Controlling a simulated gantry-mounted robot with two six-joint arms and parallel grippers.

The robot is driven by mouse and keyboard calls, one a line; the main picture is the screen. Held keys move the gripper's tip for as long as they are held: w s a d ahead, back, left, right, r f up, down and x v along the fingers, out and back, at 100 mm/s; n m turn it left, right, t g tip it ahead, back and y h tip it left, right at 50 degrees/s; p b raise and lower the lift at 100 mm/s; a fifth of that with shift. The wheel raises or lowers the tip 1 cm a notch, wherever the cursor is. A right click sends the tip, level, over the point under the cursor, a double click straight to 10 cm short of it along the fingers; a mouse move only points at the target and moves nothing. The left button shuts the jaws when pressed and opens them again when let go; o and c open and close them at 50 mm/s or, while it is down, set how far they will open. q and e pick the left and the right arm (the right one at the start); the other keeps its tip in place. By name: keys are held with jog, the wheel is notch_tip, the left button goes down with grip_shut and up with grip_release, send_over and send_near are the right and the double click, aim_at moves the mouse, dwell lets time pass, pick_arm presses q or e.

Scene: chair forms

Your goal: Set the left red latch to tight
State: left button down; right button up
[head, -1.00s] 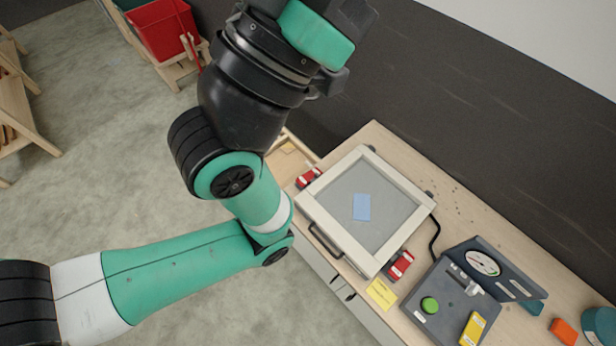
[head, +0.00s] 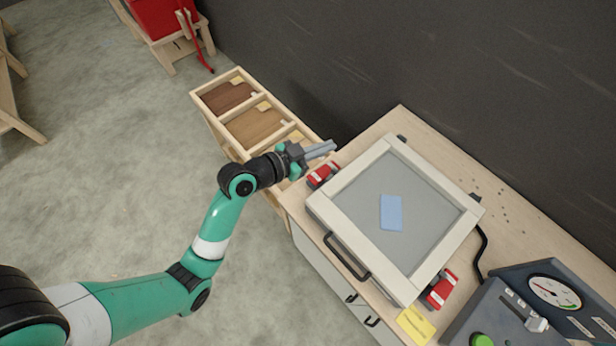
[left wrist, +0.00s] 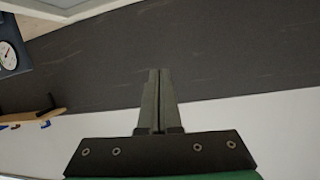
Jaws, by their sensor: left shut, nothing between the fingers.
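The left red latch (head: 322,175) sits at the left corner of the pale framed box (head: 345,240) on the wooden bench. Its setting is too small to tell. A second red latch (head: 440,288) sits at the box's lower right side. My left gripper (head: 330,147) is just above and beside the left latch in the head view, apart from it as far as I can tell. My right gripper is out of view.
A wooden rack with brown panels (head: 252,124) stands left of the bench, close to my left arm. A black handle (head: 347,258) projects from the box front. A gauge unit (head: 540,300) and a yellow note (head: 416,325) lie to the right. A blue sheet (head: 391,212) lies inside the box frame.

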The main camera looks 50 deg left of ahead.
aim_at(314, 179)
pick_arm(q)
jog(key=s+a+f+n+g+b, duration=0.1)
jog(key=s+a+f+b, duration=0.1)
jog(key=f, duration=0.6)
jog(key=s+a+f+n+g+y+b, duration=0.1)
jog(key=s+a+f+b, duration=0.2)
jog(key=f, duration=0.5)
jog(key=shift+s+y, duration=0.3)
jog(key=shift+s, duration=0.25)
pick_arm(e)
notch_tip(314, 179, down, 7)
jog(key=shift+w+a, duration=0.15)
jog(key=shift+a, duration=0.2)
pick_arm(q)
jog(key=shift+a, duration=0.1)
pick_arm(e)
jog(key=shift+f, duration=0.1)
